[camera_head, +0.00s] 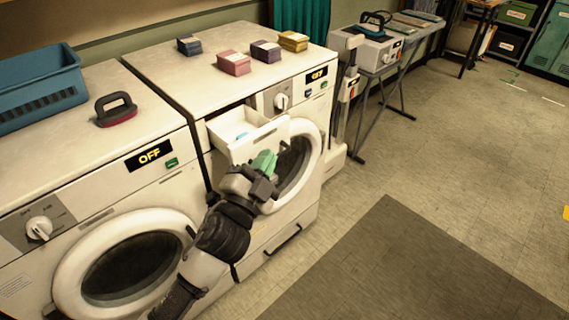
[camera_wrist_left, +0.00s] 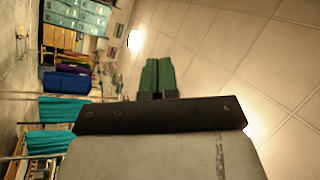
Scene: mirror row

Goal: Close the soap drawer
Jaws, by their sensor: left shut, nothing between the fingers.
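The soap drawer (camera_head: 243,137) is a white open-topped tray pulled out of the upper left front of the right-hand washing machine (camera_head: 225,92). Something small and blue shows inside it. My left gripper (camera_head: 264,162) has green fingers, which are together with nothing between them. In the head view it is just in front of the drawer's front panel, toward its right part. I cannot tell whether the fingertips touch the panel. In the left wrist view the closed green fingers (camera_wrist_left: 157,76) also show, with the ceiling behind. My right gripper is not in view.
A second washer (camera_head: 100,180) stands on the left. A blue basket (camera_head: 42,88) and a black-and-red handled object (camera_head: 117,110) are on its top. Several small boxes (camera_head: 234,63) sit on the right washer. The round door (camera_head: 294,165) is beside the drawer. A dark mat (camera_head: 400,270) lies on open floor.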

